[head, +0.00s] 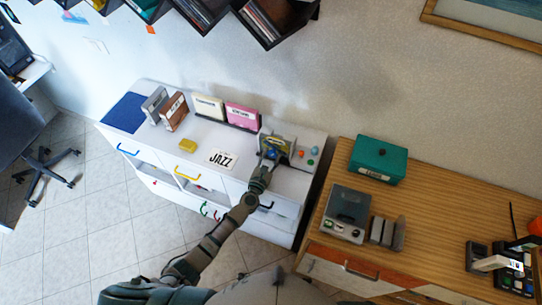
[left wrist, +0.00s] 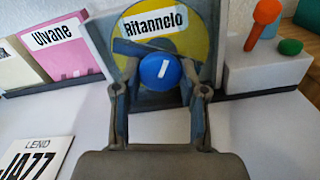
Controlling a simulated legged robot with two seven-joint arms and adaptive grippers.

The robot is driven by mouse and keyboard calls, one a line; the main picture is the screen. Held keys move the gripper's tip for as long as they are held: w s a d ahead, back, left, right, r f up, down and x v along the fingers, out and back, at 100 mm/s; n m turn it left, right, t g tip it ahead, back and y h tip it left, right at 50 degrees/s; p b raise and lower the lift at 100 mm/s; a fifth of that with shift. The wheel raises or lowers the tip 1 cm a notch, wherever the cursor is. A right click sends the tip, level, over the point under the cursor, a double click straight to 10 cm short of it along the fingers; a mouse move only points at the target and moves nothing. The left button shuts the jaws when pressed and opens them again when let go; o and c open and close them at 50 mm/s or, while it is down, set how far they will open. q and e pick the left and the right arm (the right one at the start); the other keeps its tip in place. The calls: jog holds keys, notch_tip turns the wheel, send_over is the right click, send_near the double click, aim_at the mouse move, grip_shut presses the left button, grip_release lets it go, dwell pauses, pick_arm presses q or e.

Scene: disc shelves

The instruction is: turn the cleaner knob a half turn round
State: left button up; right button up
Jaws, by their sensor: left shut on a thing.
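The cleaner stands at the right end of the white cabinet top, with a grey body and a yellow disc (left wrist: 190,45) labelled "Ritannelo" upright in it. Its round blue knob (left wrist: 160,71) has a white mark, tilted slightly from vertical, and faces me in the left wrist view. My left gripper (left wrist: 160,90) is shut on the knob, one finger at each side. In the head view my left gripper (head: 268,160) reaches the front of the cleaner (head: 279,147). My right gripper is not in view.
An orange-topped lever (left wrist: 263,16) and a green button (left wrist: 290,47) are right of the knob. A pink case (head: 243,115) and a JAZZ card (head: 222,159) are to the left. A wooden counter with a teal box (head: 378,160) stands to the right.

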pick_arm(q)
jog(key=shift+m, duration=0.6)
jog(key=o, duration=1.1)
jog(key=shift+o, duration=0.2)
jog(key=shift+s, duration=0.1)
jog(key=v, duration=1.1)
jog(key=shift+s+a, duration=0.15)
jog(key=shift+s, duration=0.25)
jog(key=shift+m, duration=0.3)
